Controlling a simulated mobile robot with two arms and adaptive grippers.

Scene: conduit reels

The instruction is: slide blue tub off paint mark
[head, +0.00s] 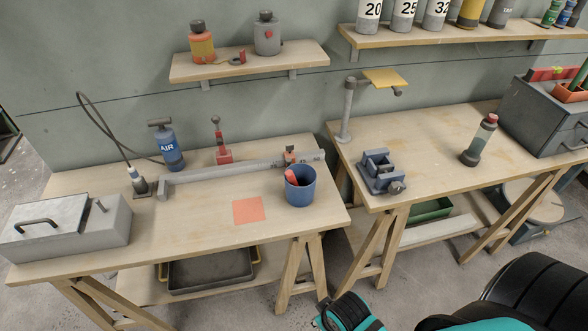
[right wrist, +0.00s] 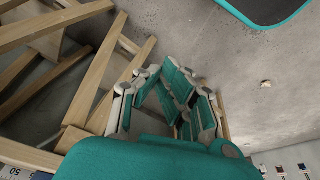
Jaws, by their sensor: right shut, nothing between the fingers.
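The blue tub (head: 300,190) stands upright on the left workbench, near its right end, with a red item (head: 292,175) inside. The paint mark (head: 248,210) is a flat orange-red square on the bench top, left of the tub. The tub stands beside the mark, with bare wood between them, and the whole square shows. My right gripper (right wrist: 178,92) is shut and empty in the right wrist view, with the floor and wooden trestle legs behind it, away from the tub. My left gripper is not in view.
A grey rail (head: 235,176) runs behind the mark and tub. A grey metal box (head: 75,228) sits at the bench's left end, and a blue air bottle (head: 166,148) stands at the back. A vise (head: 380,175) is on the right bench. Wood in front of the mark is clear.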

